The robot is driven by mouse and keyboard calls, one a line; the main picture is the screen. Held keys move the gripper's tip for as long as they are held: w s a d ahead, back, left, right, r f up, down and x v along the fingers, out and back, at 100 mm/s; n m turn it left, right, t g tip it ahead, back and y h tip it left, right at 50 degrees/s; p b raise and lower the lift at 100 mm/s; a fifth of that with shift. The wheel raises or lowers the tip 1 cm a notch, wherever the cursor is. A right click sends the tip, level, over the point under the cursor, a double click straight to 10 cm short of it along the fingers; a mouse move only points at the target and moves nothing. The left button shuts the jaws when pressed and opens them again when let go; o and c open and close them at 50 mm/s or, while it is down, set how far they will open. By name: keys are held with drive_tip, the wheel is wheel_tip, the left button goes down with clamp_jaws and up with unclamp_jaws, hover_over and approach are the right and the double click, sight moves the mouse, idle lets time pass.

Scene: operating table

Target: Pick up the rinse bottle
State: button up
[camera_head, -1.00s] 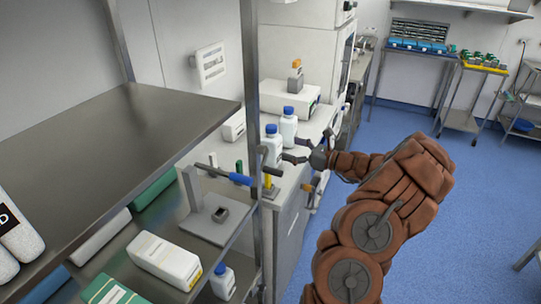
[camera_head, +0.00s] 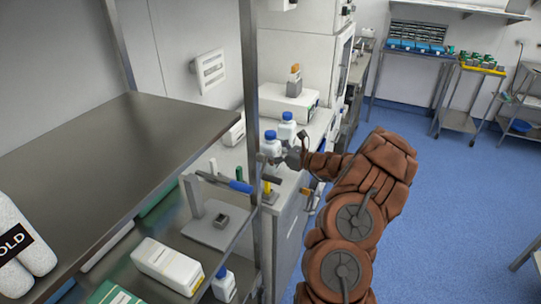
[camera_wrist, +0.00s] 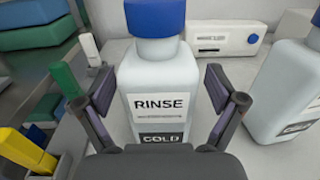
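The rinse bottle (camera_wrist: 160,85) is a white bottle with a blue cap and a "RINSE" label, upright on the counter, centred in the wrist view. In the head view the rinse bottle (camera_head: 271,146) stands behind the shelf post, partly covered by my gripper. My gripper (camera_wrist: 168,100) is open, with one finger on each side of the bottle's body. Gaps seem to show between the fingers and the bottle; contact is not clear. In the head view my gripper (camera_head: 280,158) is at the bottle's near side.
A second white blue-capped bottle (camera_head: 287,128) stands close behind; it also shows at the right of the wrist view (camera_wrist: 288,90). Yellow and green items (camera_wrist: 25,147) stand at the left. A metal shelf post (camera_head: 250,110) rises left of my arm. Open blue floor (camera_head: 455,200) lies right.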

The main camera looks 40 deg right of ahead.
drive_tip(key=c, duration=1.7)
drive_tip(key=shift+c, duration=0.3)
drive_tip(key=shift+r, duration=0.15)
